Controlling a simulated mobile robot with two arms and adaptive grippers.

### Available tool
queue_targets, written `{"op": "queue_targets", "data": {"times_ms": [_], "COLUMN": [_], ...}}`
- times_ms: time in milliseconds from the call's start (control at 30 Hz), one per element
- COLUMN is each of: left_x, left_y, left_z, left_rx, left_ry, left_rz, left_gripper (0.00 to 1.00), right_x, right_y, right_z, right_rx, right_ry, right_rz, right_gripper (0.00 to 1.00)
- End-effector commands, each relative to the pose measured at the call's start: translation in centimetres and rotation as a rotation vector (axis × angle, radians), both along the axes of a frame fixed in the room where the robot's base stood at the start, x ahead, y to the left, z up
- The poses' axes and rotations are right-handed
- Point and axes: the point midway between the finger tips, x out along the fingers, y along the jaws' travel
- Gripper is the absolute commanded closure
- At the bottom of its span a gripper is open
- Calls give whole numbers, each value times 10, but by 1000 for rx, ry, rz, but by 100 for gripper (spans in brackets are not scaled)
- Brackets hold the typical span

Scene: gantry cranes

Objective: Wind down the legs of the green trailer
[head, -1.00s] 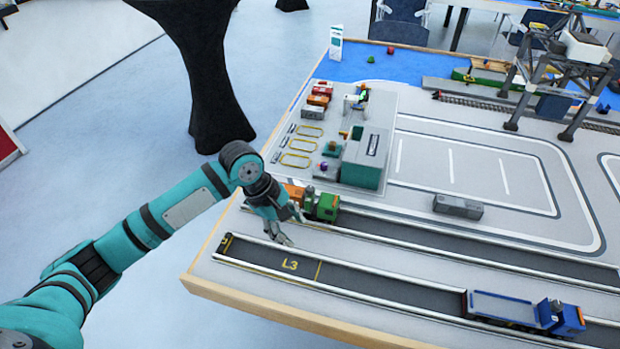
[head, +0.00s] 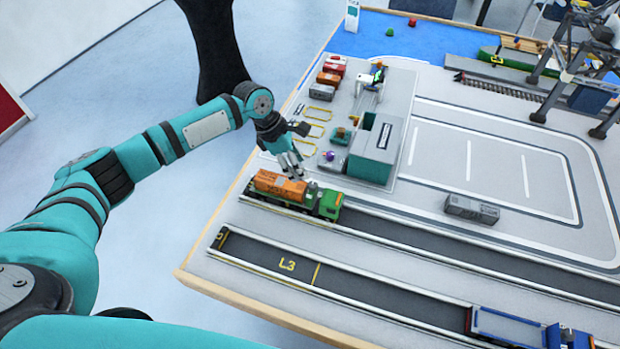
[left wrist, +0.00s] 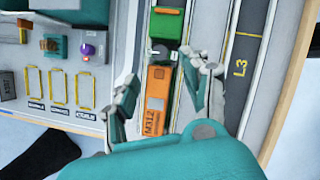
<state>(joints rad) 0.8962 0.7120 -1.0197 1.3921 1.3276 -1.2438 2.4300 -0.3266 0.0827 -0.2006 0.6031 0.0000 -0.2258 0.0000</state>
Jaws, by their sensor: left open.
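The green truck (head: 329,205) stands in the lane behind lane L3, at the lane's left end. Its trailer carries an orange container (head: 279,186) marked M312; the trailer bed and legs are mostly hidden under it. In the left wrist view the truck's green part (left wrist: 166,24) is at the top, with the orange container (left wrist: 156,100) below and a small pale gap part (left wrist: 160,52) between them. My left gripper (head: 291,172) is open and empty above the container's rear side. In the left wrist view its fingers (left wrist: 160,92) lie either side of the container; contact cannot be told.
A teal-grey building (head: 376,152) and a purple knob (head: 328,155) stand behind the trailer. A grey container (head: 471,209) lies on the yard to the right. A blue truck (head: 515,328) is in the front lane. Lane L3's left end (head: 270,255) is clear.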

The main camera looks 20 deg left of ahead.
Motion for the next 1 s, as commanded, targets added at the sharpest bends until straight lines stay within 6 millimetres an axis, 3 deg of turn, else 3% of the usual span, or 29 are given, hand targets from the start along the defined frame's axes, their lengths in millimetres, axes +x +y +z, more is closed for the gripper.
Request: {"op": "queue_targets", "data": {"times_ms": [133,267,500,633,800,1000], "left_x": [4,7,10,11,11,11], "left_y": [-12,-20,-28,-29,-29,-29], "left_z": [-29,-51,-73,-75,-75,-75], "left_rx": [-1,1,0,1,1,0], "left_ry": [2,1,0,-2,-2,0], "left_rz": [-1,-1,-1,-1,-1,-1], "left_gripper": [52,52,52,52,52,76], "right_x": [37,53,38,24,22,28], "right_y": [3,6,7,6,6,6], "right_z": [7,10,9,8,8,8], "right_rx": [6,11,11,9,8,9], "right_ry": [-57,-84,-58,-37,-33,-43], "right_rz": [0,0,-1,-2,-3,-2], "right_gripper": [100,100,100,100,100,100]}}
